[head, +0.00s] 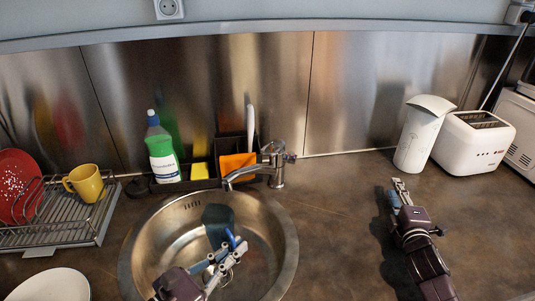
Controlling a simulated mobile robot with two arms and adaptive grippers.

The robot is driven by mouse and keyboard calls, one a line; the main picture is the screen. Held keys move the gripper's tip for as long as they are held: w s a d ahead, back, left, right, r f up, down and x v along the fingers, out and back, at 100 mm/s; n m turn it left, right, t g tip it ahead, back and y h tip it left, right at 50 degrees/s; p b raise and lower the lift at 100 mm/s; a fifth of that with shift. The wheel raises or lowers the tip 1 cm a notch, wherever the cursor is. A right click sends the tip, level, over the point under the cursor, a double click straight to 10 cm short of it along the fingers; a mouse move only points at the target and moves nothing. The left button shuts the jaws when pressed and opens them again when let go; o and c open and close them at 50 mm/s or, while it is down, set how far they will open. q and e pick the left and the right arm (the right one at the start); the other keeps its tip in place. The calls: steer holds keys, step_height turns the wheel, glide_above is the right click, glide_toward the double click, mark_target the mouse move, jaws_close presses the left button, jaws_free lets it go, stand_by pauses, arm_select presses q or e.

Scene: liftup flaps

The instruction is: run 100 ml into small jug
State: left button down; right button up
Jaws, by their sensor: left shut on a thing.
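A small dark teal jug (216,219) is in the round steel sink (287,262), a little below the tap's spout. My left gripper (231,247) reaches into the sink from the front and is shut on the jug's near side. The gripper hides part of the jug, and its inside is too dark to read a level. The chrome tap (275,165) stands behind the sink with its lever (290,158) pointing right. I cannot make out a water stream. My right gripper (398,184) is over the counter right of the sink, holding nothing visible and apart from the tap.
A dish rack (62,225) with a yellow mug (86,184) and red plate (17,185) stands left. A green soap bottle (161,150) and a dark caddy (198,183) stand behind the sink. A white container (418,140) and toaster (473,141) stand right. The right counter is mostly clear.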

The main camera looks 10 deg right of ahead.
steer(key=a+r+y, duration=0.1)
steer(key=a, duration=0.5)
steer(key=a+r+n, duration=0.1)
steer(key=a+r, duration=0.1)
steer(key=a, duration=0.4)
steer(key=w+a+r+y, duration=0.1)
steer(key=a, duration=0.5)
steer(key=shift+a+r+n+y, duration=0.3)
steer(key=shift+a+n, duration=0.1)
steer(key=s+a+r+y, duration=0.15)
steer(key=a+r, duration=0.25)
steer(key=a, duration=0.5)
steer(key=n+y, duration=0.1)
glide_toward(268, 155)
steer(key=shift+t, duration=0.4)
steer(key=w, duration=0.3)
steer(key=w+f, duration=0.1)
steer(key=w, duration=0.6)
steer(key=shift+w+f, duration=0.25)
steer(key=shift+f, duration=0.15)
steer(key=shift+c, duration=0.3)
